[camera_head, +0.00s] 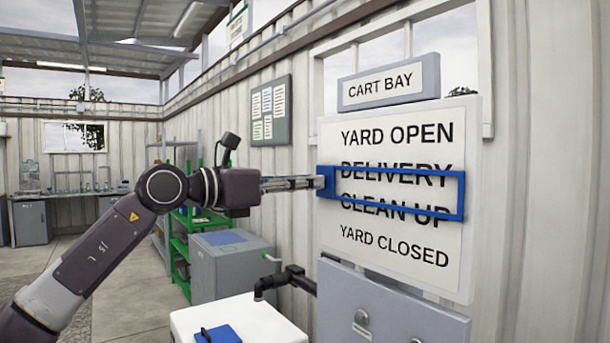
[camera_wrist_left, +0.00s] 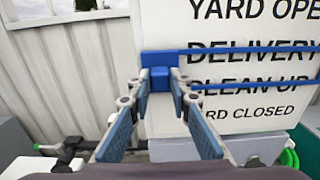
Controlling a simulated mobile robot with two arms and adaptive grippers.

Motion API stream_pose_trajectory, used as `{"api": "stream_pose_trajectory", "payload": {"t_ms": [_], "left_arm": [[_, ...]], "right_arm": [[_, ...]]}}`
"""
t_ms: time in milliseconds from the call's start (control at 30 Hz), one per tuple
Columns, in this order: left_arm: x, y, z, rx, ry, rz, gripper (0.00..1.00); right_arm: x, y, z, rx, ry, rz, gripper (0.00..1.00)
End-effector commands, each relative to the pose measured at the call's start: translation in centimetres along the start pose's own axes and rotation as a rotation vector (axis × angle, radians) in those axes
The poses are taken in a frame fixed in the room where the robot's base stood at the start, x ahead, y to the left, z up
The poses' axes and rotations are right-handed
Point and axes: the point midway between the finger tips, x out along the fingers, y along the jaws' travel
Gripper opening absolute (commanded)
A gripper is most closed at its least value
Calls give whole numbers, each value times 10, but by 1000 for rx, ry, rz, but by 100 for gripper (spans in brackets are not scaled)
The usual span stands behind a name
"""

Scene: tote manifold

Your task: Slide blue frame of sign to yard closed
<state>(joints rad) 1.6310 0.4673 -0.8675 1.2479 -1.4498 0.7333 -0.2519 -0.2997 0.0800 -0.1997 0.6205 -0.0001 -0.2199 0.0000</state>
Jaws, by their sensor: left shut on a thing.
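The white sign board (camera_head: 400,280) on the wall lists YARD OPEN, DELIVERY, CLEAN UP and YARD CLOSED from top to bottom. The blue frame (camera_head: 400,208) sits across its middle. YARD CLOSED is below the frame. My left gripper (camera_head: 314,182) reaches in from the left and is shut on the blue tab at the frame's left end. The tab (camera_wrist_left: 160,78) shows between the fingertips in the left wrist view. My right gripper is not in view.
A CART BAY plate (camera_head: 388,88) tops the board. A grey panel box (camera_head: 385,310) stands just below it. A black pipe (camera_head: 285,280), a white-topped unit (camera_head: 240,318) and a grey cabinet (camera_head: 230,265) lie below my left arm. A green notice board (camera_head: 271,112) hangs left.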

Motion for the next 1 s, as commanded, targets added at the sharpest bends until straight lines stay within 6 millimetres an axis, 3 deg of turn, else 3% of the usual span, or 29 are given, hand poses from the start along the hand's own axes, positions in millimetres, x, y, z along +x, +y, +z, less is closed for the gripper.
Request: {"api": "stream_pose_trajectory", "payload": {"t_ms": [33,100,400,600,967,1000], "left_arm": [[0,0,-24,-2,2,0,0],[0,1,-39,-2,1,0,0],[0,0,-83,-1,2,0,0],[0,0,-92,0,2,0,0],[0,0,-92,0,2,1,0],[0,0,-92,0,2,1,21]], "right_arm": [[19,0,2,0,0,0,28],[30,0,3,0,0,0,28],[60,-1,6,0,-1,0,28],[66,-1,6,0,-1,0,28],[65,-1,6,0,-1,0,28],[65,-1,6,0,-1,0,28]]}}
